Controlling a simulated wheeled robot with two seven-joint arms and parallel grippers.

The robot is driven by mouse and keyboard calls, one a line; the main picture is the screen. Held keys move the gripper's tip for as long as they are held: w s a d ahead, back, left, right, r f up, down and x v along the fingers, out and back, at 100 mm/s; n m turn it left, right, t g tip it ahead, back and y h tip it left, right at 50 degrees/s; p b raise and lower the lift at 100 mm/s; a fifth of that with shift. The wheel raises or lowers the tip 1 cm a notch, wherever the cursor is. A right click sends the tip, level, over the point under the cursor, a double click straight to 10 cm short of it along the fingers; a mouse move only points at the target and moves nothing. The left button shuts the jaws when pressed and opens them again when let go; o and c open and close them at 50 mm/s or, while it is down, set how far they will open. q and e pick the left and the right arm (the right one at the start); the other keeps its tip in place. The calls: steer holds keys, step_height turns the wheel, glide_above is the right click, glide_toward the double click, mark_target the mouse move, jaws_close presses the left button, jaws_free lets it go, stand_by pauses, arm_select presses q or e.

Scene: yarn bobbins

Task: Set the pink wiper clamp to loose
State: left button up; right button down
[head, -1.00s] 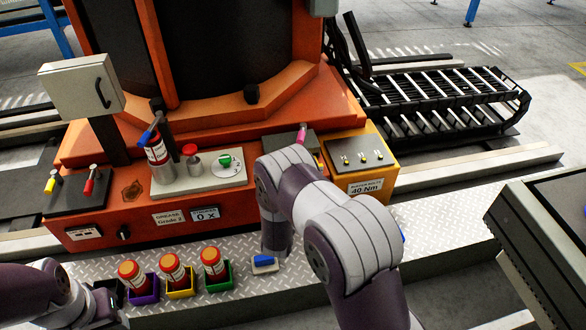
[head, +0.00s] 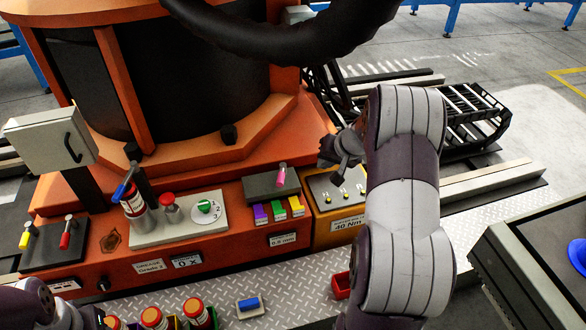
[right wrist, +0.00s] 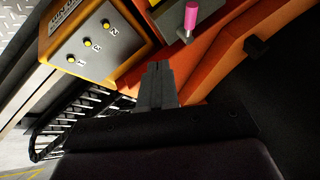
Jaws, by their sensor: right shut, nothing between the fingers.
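The pink wiper clamp lever (head: 282,176) stands near upright on a dark grey block (head: 262,187) on the front of the orange machine. In the right wrist view the pink handle (right wrist: 192,18) shows at the top, beyond the fingertips. My right gripper (head: 343,174) is right of the lever, over the yellow torque panel, apart from the lever. In the right wrist view its fingers (right wrist: 158,72) are together and empty. My left gripper (head: 92,318) is at the bottom left edge, partly cut off, its jaws unclear.
A red tray (head: 341,285), a blue block (head: 249,304) and red bobbins (head: 195,310) are on the metal step. A black hose (head: 270,35) hangs above.

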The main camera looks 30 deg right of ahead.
mark_target(281, 178)
steer(key=shift+n+y, duration=0.3)
steer(key=shift+n, duration=0.2)
steer(key=w+a+f+b, duration=0.1)
steer(key=w+f, duration=0.1)
steer(key=f, duration=0.1)
steer(key=w+a+f+b, duration=0.1)
steer(key=w+a+f, duration=0.1)
steer(key=f, duration=0.1)
steer(key=w+a+f+b, duration=0.1)
steer(key=w+a+f, duration=0.1)
steer(key=f, duration=0.1)
steer(key=shift+w+a, duration=0.1)
steer(key=shift+w, duration=0.3)
steer(key=shift+w+a, duration=0.25)
steer(key=shift+a, duration=0.1)
